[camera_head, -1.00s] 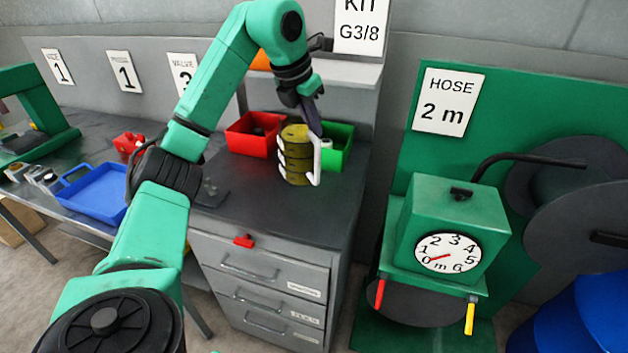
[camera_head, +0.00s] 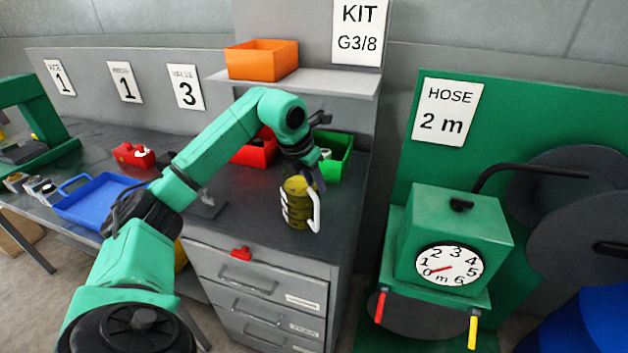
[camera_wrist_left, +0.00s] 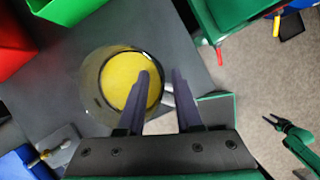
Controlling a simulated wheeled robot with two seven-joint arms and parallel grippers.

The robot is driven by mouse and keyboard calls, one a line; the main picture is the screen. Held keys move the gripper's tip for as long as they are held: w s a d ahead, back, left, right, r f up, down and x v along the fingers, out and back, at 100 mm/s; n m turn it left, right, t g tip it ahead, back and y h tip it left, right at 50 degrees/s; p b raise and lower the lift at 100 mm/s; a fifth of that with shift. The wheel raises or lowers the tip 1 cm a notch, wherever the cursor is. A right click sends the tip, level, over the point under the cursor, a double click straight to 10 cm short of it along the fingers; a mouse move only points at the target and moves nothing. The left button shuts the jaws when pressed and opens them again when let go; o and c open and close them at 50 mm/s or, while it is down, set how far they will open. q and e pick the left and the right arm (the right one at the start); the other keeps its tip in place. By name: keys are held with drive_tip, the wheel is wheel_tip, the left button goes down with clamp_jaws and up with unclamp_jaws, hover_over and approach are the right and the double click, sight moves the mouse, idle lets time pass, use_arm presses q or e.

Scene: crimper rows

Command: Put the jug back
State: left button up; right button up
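The jug (camera_head: 298,204) is yellow with white marks and a white handle on its right side. It looks upright on the dark cabinet top (camera_head: 262,208). In the left wrist view the jug (camera_wrist_left: 105,88) shows from above, round, with yellow inside. My left gripper (camera_head: 316,183) is at the jug's upper right, by the handle. In the left wrist view its fingers (camera_wrist_left: 161,88) are spread apart, with part of the white handle between them. The left finger covers part of the jug; I see a gap beside the handle.
A red bin (camera_head: 254,151) and a green bin (camera_head: 338,160) stand behind the jug. An orange bin (camera_head: 262,59) is on the shelf above. A red piece (camera_head: 241,254) sits at the cabinet's front edge. A blue tray (camera_head: 98,203) lies left on the bench.

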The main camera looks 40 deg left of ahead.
use_arm(q)
drive_tip(key=shift+r, duration=0.1)
drive_tip(key=shift+s+r, duration=0.2)
drive_tip(key=shift+r, duration=0.35)
drive_tip(key=v, duration=1.1)
drive_tip(key=shift+b, duration=0.45)
drive_tip(key=shift+s+f, duration=0.1)
